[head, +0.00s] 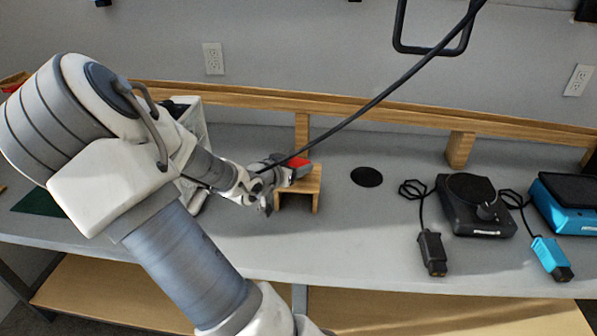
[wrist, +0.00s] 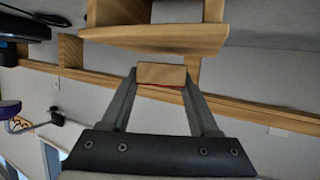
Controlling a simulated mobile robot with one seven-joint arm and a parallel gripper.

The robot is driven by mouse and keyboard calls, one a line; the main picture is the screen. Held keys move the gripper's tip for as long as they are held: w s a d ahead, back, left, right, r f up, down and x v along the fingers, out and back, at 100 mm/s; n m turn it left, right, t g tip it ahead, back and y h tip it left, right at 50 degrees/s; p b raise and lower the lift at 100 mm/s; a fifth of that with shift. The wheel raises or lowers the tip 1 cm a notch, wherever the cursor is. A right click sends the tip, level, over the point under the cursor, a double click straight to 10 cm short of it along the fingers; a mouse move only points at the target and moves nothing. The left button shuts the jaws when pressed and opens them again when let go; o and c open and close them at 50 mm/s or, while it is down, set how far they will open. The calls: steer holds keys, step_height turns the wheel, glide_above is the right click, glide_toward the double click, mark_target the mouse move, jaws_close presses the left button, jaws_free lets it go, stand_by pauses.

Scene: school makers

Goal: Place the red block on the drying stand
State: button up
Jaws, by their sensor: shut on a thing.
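The red block (head: 299,163) shows its red side in the head view. In the wrist view the block (wrist: 162,74) shows a pale wooden face with a thin red edge. My gripper (head: 287,172) is shut on it, one finger on each side in the wrist view (wrist: 161,78). The drying stand, a small wooden bench (head: 316,184), stands on the grey table under the block. Its top board (wrist: 150,42) is close to the block in the wrist view. I cannot tell whether they touch. My gripper hides part of the stand's left side.
A black round patch (head: 367,177) lies right of the stand. A black device (head: 474,205) and a blue device (head: 566,203), with cabled plugs, are farther right. A wooden rail (head: 380,112) runs behind. A dark cable crosses in front of the wall. Table space (head: 350,235) in front is clear.

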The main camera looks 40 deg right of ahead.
steer(key=shift+d+f, duration=0.1)
steer(key=shift+f, duration=0.6)
steer(key=shift+f+b, duration=0.1)
steer(key=shift+b, duration=0.2)
steer(key=o, duration=1.3)
